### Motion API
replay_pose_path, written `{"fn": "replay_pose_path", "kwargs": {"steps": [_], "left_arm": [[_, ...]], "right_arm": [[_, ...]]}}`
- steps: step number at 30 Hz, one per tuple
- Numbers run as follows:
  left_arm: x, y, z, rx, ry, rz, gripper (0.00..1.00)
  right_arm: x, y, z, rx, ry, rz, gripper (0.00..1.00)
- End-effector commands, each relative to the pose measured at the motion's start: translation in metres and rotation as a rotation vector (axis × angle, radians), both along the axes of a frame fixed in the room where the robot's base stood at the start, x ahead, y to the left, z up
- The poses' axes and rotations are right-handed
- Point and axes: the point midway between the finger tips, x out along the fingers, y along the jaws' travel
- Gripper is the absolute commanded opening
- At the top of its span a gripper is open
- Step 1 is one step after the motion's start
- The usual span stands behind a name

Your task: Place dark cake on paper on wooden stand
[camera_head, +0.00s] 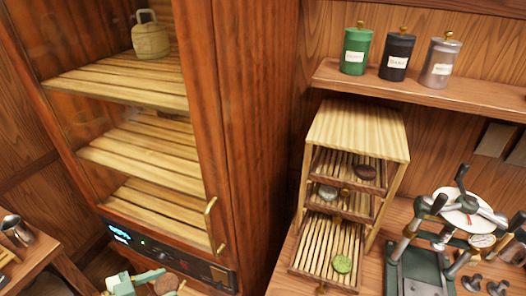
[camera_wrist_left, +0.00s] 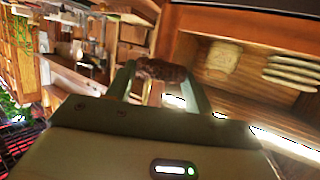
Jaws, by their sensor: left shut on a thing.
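My left gripper (camera_head: 158,280) is at the bottom edge of the head view, left of centre, low in front of the tall cabinet. It is shut on a dark brown cake (camera_head: 167,284). In the left wrist view the dark cake (camera_wrist_left: 162,70) is pinched between the two green fingers, a rough round edge showing. My right gripper is not in view.
A tall wooden cabinet (camera_head: 235,130) with slatted shelves fills the left. A metal press (camera_head: 412,268) stands right. Three canisters line the wall shelf (camera_head: 430,92).

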Motion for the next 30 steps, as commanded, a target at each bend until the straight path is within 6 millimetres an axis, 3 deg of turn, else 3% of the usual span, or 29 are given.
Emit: {"fn": "replay_pose_path", "kwargs": {"steps": [11, 14, 18, 22, 30], "left_arm": [[0.037, 0.017, 0.064, -0.006, 0.004, 0.197, 0.31], [0.050, 0.025, 0.092, -0.009, 0.001, 0.282, 0.31], [0.068, 0.042, 0.149, -0.009, -0.007, 0.454, 0.31], [0.077, 0.058, 0.193, -0.008, -0.011, 0.596, 0.31], [0.079, 0.075, 0.246, -0.008, -0.010, 0.767, 0.31]], "right_arm": [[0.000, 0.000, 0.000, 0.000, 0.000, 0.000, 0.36], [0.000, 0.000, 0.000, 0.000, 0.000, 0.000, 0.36], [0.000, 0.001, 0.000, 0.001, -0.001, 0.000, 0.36], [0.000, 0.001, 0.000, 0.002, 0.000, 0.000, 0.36], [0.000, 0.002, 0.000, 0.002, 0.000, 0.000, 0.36]]}}
